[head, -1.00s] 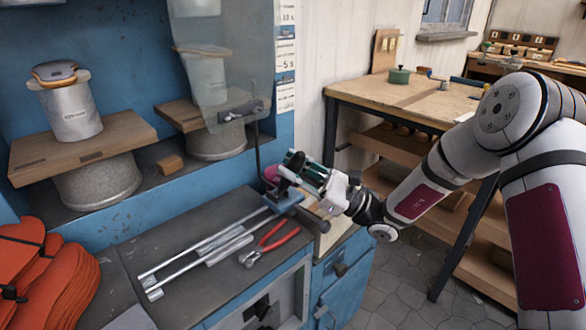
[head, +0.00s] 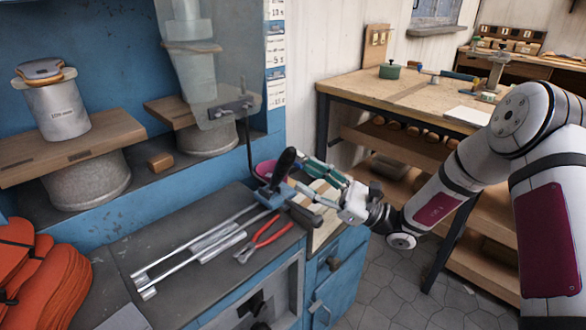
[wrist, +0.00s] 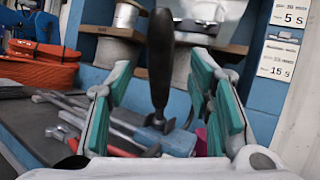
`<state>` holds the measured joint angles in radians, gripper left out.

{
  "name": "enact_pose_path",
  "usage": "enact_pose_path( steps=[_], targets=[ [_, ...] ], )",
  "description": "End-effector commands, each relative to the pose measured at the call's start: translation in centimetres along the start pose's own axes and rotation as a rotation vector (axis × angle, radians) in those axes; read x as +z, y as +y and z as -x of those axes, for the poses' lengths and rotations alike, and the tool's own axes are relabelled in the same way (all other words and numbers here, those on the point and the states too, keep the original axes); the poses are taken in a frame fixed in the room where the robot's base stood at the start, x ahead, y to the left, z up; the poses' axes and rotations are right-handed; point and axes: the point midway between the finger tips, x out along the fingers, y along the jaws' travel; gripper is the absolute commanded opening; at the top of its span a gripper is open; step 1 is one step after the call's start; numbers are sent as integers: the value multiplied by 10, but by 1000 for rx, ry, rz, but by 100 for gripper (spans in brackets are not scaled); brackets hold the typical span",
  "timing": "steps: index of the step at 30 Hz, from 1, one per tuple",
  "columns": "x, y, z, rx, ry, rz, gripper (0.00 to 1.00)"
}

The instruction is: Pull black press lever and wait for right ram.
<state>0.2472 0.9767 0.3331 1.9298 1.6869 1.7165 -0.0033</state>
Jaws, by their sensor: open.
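The black press lever (head: 283,168) stands tilted on a blue-grey bracket at the right end of the bench. My gripper (head: 304,172) is open, just right of the lever in the head view. In the wrist view the lever (wrist: 161,62) shows upright between my two spread green-padded fingers, with gaps on both sides. The right ram (head: 190,72), a grey cylinder, stands behind a clear guard (head: 222,85) above a wooden board and round pedestal (head: 207,142). The left ram (head: 58,110) carries a sandal sole and rests on its own board.
Red-handled pliers (head: 265,238) and metal rails (head: 195,248) lie on the dark bench left of the lever. A pink object (head: 264,171) sits behind the lever. Orange soles (head: 45,270) are stacked at left. A wooden workbench (head: 415,98) stands behind my arm.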

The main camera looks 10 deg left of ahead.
Motion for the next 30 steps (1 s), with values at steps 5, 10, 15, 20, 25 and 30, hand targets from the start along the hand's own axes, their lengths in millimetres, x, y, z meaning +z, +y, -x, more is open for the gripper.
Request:
enact_pose_path(
  steps=[5,10,15,20,25,30],
  targets=[
    [0,0,34,-3,0,0,47],
    [0,0,50,-1,0,1,47],
    [0,0,55,0,0,0,47],
    [0,0,55,0,0,0,47],
    [6,4,50,26,11,7,47],
    [38,33,29,192,93,54,47]
  ],
)
